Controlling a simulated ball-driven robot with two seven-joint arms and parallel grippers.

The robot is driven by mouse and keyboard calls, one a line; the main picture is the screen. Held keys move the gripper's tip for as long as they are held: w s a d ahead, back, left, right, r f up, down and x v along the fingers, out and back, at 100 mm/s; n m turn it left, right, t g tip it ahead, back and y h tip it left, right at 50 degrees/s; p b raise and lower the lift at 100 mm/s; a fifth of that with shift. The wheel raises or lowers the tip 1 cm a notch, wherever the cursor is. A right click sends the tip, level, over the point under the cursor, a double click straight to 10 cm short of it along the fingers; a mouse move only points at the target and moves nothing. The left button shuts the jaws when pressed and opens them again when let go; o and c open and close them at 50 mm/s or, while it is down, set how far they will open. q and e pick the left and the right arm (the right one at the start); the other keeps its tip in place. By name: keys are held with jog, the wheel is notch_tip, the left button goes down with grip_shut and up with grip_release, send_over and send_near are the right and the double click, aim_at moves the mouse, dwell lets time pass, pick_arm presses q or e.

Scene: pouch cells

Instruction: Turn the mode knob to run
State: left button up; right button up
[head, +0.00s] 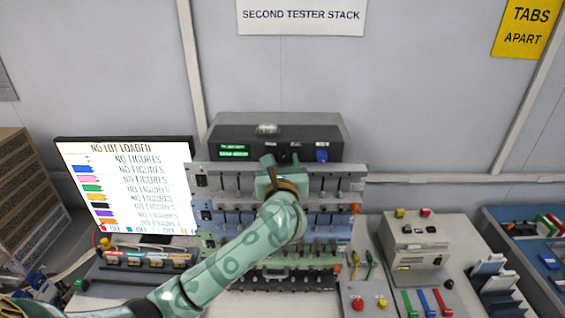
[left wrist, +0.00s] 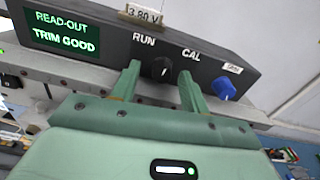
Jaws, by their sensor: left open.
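The mode knob (left wrist: 160,68) is a small black dial on the front of a dark tester box (head: 235,134), between the printed words RUN at its left and CAL at its right. Its pointer setting is hard to read. My left gripper (head: 281,161) is in front of the box. In the left wrist view its two green fingers (left wrist: 160,74) are open, one on each side of the knob; I cannot tell if they touch it. My right gripper is in neither view.
A blue knob (left wrist: 225,90) sits right of the mode knob. A small tag (left wrist: 144,14) reading 3.80 V stands on the box. Racks with rows of levers lie below. A screen (head: 130,185) stands left, and a beige unit (head: 418,240) with coloured buttons right.

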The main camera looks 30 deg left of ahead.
pick_arm(q)
jog(key=shift+d, duration=0.15)
jog(key=shift+s+d+r, duration=0.1)
jog(key=shift+c, duration=0.9)
grip_shut()
jog(key=c, duration=0.8)
grip_release()
jog(key=shift+n+b, duration=0.3)
jog(key=shift+b, duration=0.05)
jog(key=shift+f+n+b, duration=0.25)
jog(key=shift+n+b, duration=0.25)
jog(key=shift+b, duration=0.25)
jog(key=n+b, duration=0.5)
jog(key=b, duration=0.1)
jog(key=shift+f+b, duration=0.1)
jog(key=shift+b, duration=0.25)
jog(key=shift+r+n+b, duration=0.25)
jog(key=shift+n+b, duration=0.95)
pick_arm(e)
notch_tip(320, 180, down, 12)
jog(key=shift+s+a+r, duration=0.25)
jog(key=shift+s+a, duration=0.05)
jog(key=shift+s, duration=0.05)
